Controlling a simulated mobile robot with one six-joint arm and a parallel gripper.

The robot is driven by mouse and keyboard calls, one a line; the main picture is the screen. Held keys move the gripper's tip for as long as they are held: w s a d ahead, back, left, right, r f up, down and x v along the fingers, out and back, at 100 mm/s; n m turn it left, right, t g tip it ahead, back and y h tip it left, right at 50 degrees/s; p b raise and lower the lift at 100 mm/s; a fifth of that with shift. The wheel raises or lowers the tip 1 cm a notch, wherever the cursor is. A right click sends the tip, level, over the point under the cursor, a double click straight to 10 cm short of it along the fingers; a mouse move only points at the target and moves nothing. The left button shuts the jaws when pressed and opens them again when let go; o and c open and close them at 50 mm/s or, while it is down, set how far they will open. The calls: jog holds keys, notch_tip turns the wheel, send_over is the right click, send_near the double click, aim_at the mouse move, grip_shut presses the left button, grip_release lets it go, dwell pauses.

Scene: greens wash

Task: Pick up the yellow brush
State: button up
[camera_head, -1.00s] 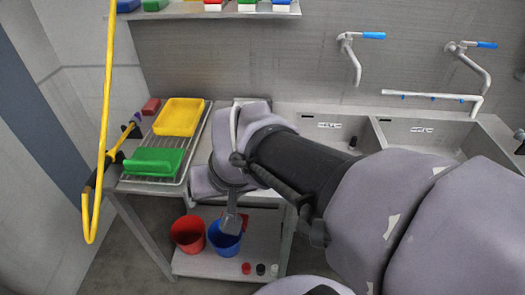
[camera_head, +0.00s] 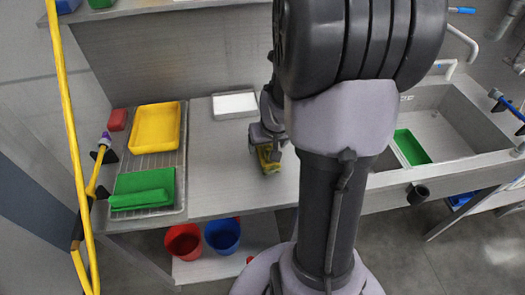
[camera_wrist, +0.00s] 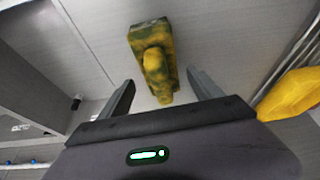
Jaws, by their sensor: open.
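The yellow brush (camera_wrist: 153,62), a block with a rounded handle and dark green smears, lies on the bare steel counter in the wrist view. In the head view the brush (camera_head: 267,158) shows partly, just below my gripper (camera_head: 268,135), in the middle of the counter. In the wrist view my gripper (camera_wrist: 160,85) is open and empty. Its two fingers are spread to either side of the near end of the brush's handle.
A wire rack (camera_head: 158,160) at left holds a yellow tray (camera_head: 155,128) and a green tray (camera_head: 142,188). A white tray (camera_head: 234,104) lies behind the brush. The sink (camera_head: 450,120) is at right, with a green tray (camera_head: 412,147) inside. Red (camera_head: 184,242) and blue (camera_head: 222,236) buckets stand below.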

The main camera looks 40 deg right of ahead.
jog(key=x, duration=0.2)
jog(key=shift+a+f+b, duration=0.1)
jog(key=shift+f+b, duration=0.25)
jog(key=shift+b, duration=0.05)
jog(key=shift+w+f, duration=0.15)
jog(key=shift+w, duration=0.1)
jog(key=shift+s+r, duration=0.1)
jog(key=shift+r, duration=0.1)
jog(key=shift+c, duration=0.6)
jog(key=c, duration=1.5)
jog(key=shift+o, duration=0.2)
